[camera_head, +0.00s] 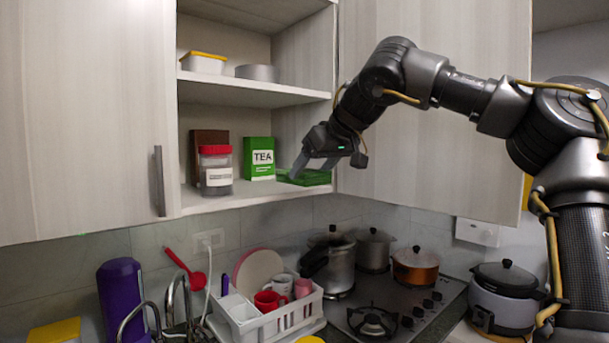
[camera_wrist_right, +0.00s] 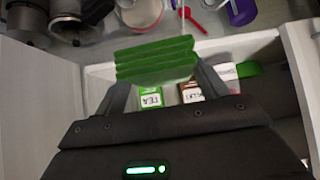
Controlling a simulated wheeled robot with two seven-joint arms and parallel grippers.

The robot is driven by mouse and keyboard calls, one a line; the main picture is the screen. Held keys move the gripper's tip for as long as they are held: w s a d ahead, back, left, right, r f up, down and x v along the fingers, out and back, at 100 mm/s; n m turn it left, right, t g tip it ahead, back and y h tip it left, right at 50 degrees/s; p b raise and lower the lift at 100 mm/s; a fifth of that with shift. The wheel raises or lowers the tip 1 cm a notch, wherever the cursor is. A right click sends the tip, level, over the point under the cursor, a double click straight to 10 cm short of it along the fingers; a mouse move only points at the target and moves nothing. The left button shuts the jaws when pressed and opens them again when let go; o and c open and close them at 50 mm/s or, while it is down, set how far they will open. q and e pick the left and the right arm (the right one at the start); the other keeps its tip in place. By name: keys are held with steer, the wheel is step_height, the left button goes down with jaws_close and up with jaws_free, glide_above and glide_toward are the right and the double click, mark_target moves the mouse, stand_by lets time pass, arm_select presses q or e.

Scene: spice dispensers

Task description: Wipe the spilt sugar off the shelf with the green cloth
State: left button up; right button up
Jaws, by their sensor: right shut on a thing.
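The green cloth (camera_head: 308,178) is a folded flat pad at the right end of the lower shelf (camera_head: 240,196). My right gripper (camera_head: 299,168) is shut on it, and its fingers slant down to the cloth. In the right wrist view the layered cloth (camera_wrist_right: 155,60) is between the two fingers (camera_wrist_right: 160,84). The cloth is low over the shelf; I cannot tell whether it touches the board. I cannot make out the spilt sugar in either view. My left gripper is not in view.
On the lower shelf, left of the cloth, stand a green TEA box (camera_head: 259,158), a red-lidded jar (camera_head: 215,170) and a brown box (camera_head: 205,139). The cabinet's open right door (camera_head: 440,150) is behind my arm. A dish rack (camera_head: 275,318) and pots (camera_head: 340,262) are below.

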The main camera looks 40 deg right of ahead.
mark_target(320, 175)
steer(key=shift+s+b, duration=0.75)
steer(key=shift+s, duration=1.2)
